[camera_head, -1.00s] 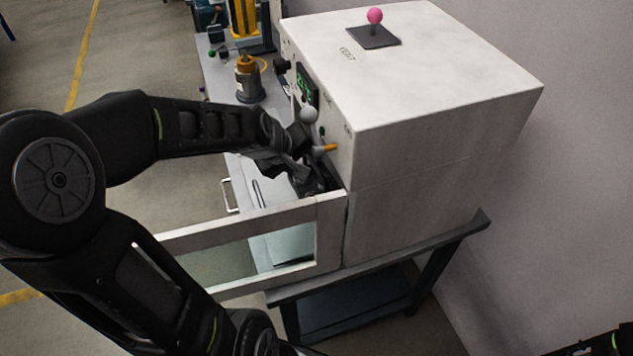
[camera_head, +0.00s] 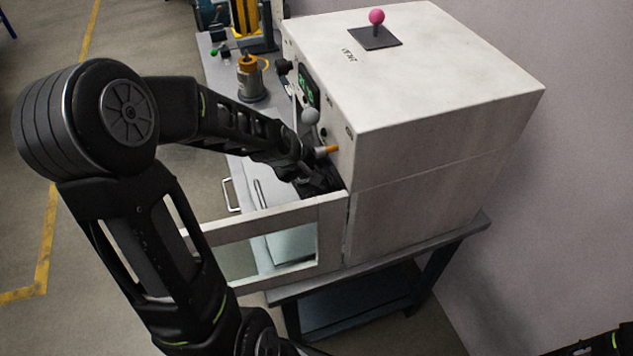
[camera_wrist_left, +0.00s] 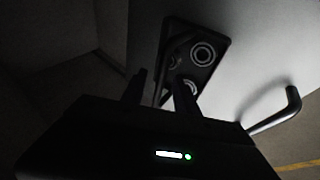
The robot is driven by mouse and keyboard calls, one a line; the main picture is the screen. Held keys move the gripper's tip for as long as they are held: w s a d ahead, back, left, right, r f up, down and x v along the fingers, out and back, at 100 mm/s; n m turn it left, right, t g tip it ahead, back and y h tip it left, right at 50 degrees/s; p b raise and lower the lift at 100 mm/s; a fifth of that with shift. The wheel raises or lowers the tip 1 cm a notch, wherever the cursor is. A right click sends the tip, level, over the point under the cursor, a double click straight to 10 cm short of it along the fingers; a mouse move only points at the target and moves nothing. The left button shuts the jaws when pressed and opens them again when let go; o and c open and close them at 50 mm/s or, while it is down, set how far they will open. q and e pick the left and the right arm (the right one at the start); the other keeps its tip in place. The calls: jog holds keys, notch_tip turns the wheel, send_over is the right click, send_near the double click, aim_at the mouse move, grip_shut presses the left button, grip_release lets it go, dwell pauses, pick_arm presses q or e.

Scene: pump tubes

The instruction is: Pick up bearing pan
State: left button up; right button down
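The bearing pan (camera_wrist_left: 184,30) is a dark, narrow tray in the left wrist view, lying on a pale floor with several ring-shaped bearings (camera_wrist_left: 203,53) in it. The dim light makes its near end hard to make out. My left gripper (camera_head: 325,182) reaches into the front opening of the white oven-like box in the head view. In the wrist view the two fingers of this gripper (camera_wrist_left: 160,84) are apart at the pan's near end, with no clear grip on it. In the head view the pan is not clearly visible. My right gripper is out of view.
The white box (camera_head: 440,110) stands on a dark table, its windowed door (camera_head: 330,235) swung open below my left arm. An orange-tipped knob (camera_head: 327,149) sits close above the gripper. A grey and orange bottle-like part (camera_head: 250,78) stands on the bench behind.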

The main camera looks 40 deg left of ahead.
pick_arm(q)
jog(key=shift+c, duration=0.2)
dwell(0.4)
grip_shut()
dwell(1.2)
